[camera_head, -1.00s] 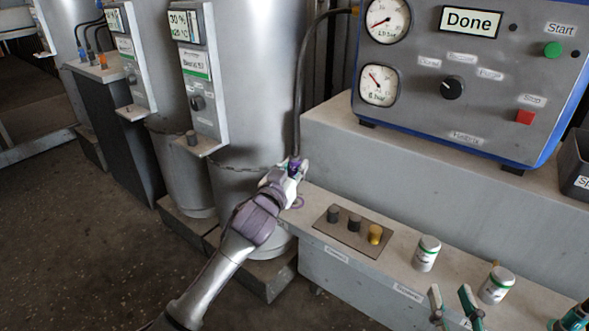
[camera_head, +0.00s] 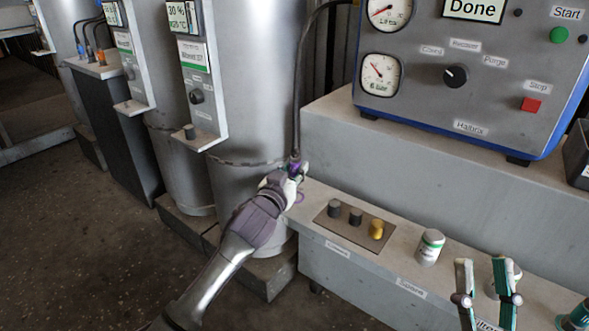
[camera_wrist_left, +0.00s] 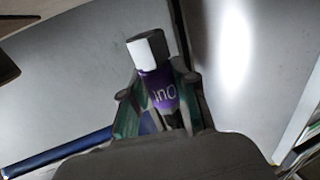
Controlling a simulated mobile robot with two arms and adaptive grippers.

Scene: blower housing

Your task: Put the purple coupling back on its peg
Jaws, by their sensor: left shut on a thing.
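The purple coupling (camera_wrist_left: 158,88) is a purple cylinder with white lettering and a white and dark end, between the fingers of my left gripper (camera_wrist_left: 155,100) in the left wrist view. My left gripper (camera_head: 294,172) is shut on it. In the head view the purple coupling (camera_head: 294,166) is mostly hidden by the gripper, at the lower end of a black hose (camera_head: 297,100), by the left end of the bench ledge. I cannot make out its peg. My right gripper (camera_head: 487,284) is at the lower right, fingers apart and empty, in front of a white canister.
A plate (camera_head: 337,232) with two dark knobs and a yellow one lies on the ledge. A white canister (camera_head: 429,246) stands right of it. The control box (camera_head: 465,85) reads Done. Grey tanks (camera_head: 250,80) stand left.

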